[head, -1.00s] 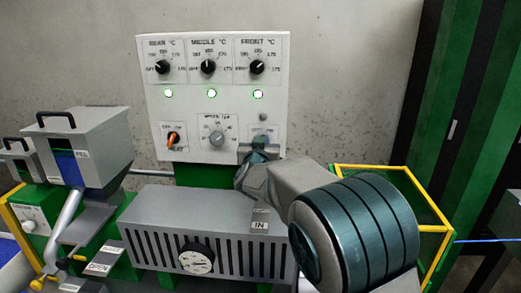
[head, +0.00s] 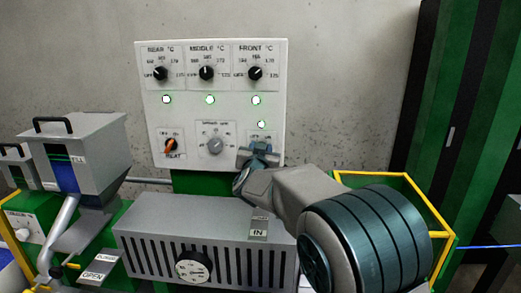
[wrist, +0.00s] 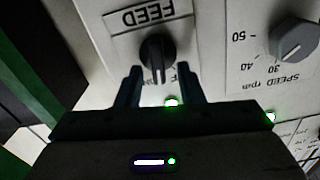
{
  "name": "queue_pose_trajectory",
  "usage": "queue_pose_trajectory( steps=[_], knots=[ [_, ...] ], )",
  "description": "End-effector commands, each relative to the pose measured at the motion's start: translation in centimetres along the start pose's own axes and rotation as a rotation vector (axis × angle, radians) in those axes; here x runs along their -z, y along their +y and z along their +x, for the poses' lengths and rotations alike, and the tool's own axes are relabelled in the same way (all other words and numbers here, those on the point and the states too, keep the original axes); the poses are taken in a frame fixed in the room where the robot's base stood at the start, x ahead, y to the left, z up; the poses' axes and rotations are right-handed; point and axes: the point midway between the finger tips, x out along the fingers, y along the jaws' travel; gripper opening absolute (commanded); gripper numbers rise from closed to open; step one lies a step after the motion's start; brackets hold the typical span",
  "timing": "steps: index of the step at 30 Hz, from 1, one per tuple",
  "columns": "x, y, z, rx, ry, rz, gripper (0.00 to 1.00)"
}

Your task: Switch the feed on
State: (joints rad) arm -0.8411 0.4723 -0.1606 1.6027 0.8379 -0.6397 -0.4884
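The black feed knob (wrist: 155,50) sits below the FEED label, which appears upside down in the wrist view. The lamp by it (wrist: 171,101) glows green; in the head view this lamp (head: 261,124) is lit at the panel's lower right. My gripper (wrist: 158,70) has its two fingers apart, one on each side of the knob's near end, with visible gaps between fingers and knob. In the head view my gripper (head: 259,152) is at the panel's lower right corner and hides the feed knob.
The white control panel (head: 183,118) also carries three temperature knobs with green lamps, an orange heat knob (head: 171,145) and a grey speed knob (head: 216,146). Below is a slotted grey housing (head: 150,215) with a gauge. A metal hopper (head: 103,150) stands left; a yellow-framed guard (head: 420,190) stands right.

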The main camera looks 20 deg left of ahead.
Motion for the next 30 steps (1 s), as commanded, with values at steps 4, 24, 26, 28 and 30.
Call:
queue_pose_trajectory(
  steps=[4, 24, 26, 28, 30],
  knots=[
    [0.0, 0.0, 0.0, -0.001, 0.000, 0.000, 0.34],
    [-0.1, 0.0, -8.9, 0.002, 0.001, 0.000, 0.34],
    [0.0, -0.1, -10.1, 0.002, 0.000, 0.002, 0.34],
    [0.0, -0.1, -11.2, 0.002, 0.001, 0.000, 0.34],
    [0.0, 0.0, -12.2, 0.002, 0.000, 0.000, 0.34]
  ],
)
